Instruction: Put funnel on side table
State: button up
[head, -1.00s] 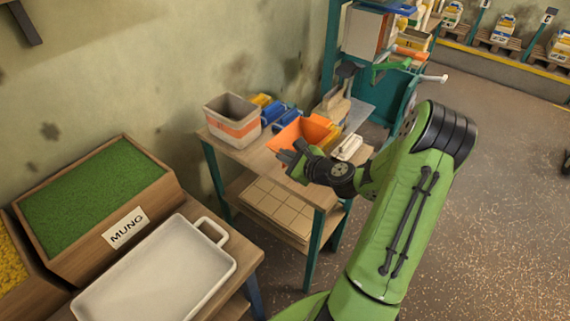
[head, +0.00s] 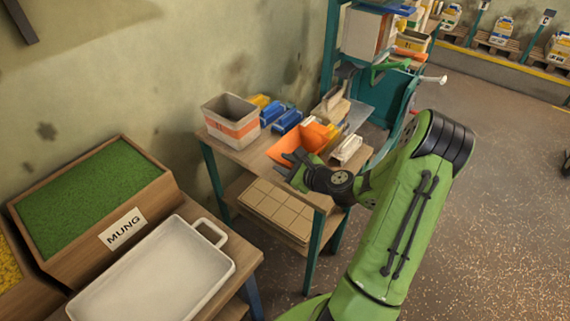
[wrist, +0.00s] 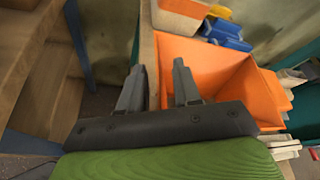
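The orange square-mouthed funnel (head: 288,147) is at the table with teal legs (head: 240,152), among other items. My gripper (head: 290,166) is at its near side in the head view and hides part of it. In the wrist view, the funnel (wrist: 205,62) lies just beyond my gripper (wrist: 157,82). The two dark fingers stand apart. The funnel's left rim lies between them in the picture, the right finger overlapping its inside. No firm grip on the rim shows. I cannot tell whether the fingers touch it, and its underside is hidden.
A grey bin with an orange band (head: 231,121) and blue items (head: 287,121) stand behind the funnel. A white container (head: 346,149) is to its right. A white tray (head: 155,270) and a green-filled MUNG box (head: 95,195) are at the left.

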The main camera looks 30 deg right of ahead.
jog(key=p+v, duration=0.1)
jog(key=v, duration=1)
jog(key=s+a+r+n+g+y, duration=0.2)
jog(key=a+n+g, duration=0.5)
jog(key=a+n, duration=0.85)
jog(key=s+a+r+n+g+h, duration=0.1)
jog(key=s+a+r+n+h, duration=0.3)
jog(key=s+r+n, duration=0.7)
jog(key=shift+s+n, duration=0.95)
jog(key=shift+s, duration=0.15)
